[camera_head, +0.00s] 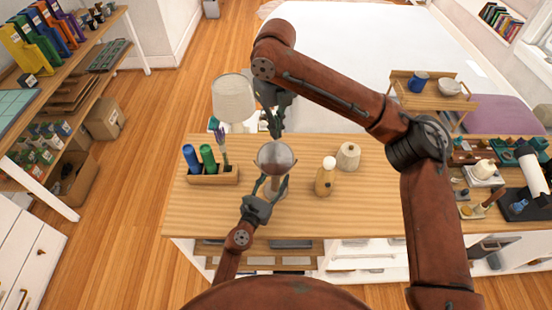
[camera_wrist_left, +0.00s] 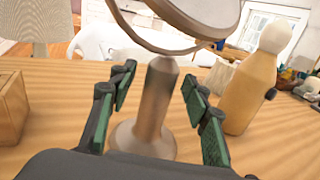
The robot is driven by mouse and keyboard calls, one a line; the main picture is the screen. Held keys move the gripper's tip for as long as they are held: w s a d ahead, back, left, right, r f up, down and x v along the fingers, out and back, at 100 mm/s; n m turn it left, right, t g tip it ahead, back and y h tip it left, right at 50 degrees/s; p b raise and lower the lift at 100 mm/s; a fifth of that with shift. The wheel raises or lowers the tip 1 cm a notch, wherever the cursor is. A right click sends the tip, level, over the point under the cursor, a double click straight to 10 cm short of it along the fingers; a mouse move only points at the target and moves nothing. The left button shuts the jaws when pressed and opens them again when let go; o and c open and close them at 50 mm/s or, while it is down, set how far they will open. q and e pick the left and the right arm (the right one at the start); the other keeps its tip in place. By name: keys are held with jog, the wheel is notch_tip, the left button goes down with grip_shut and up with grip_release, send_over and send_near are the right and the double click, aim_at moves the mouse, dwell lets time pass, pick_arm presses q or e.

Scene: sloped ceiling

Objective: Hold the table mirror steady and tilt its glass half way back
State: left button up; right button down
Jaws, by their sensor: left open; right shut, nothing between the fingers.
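The table mirror (camera_head: 276,157) stands on the wooden table, its round glass facing up and toward me in the head view. In the left wrist view its stem (camera_wrist_left: 155,98) rises from a round base (camera_wrist_left: 141,140), with the rim of the glass (camera_wrist_left: 200,14) above. My left gripper (camera_wrist_left: 155,88) is open, its green-padded fingers on either side of the stem with gaps showing; in the head view it is low in front of the mirror. My right gripper (camera_head: 276,133) is shut and empty, pointing down just above the glass's top edge; whether it touches cannot be told.
A wooden holder (camera_head: 214,176) with blue and green cylinders stands left of the mirror, a lamp (camera_head: 233,98) behind.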

pick_arm(q)
jog(key=v, duration=1.1)
jog(key=shift+s+a, duration=0.15)
jog(key=shift+s, duration=0.2)
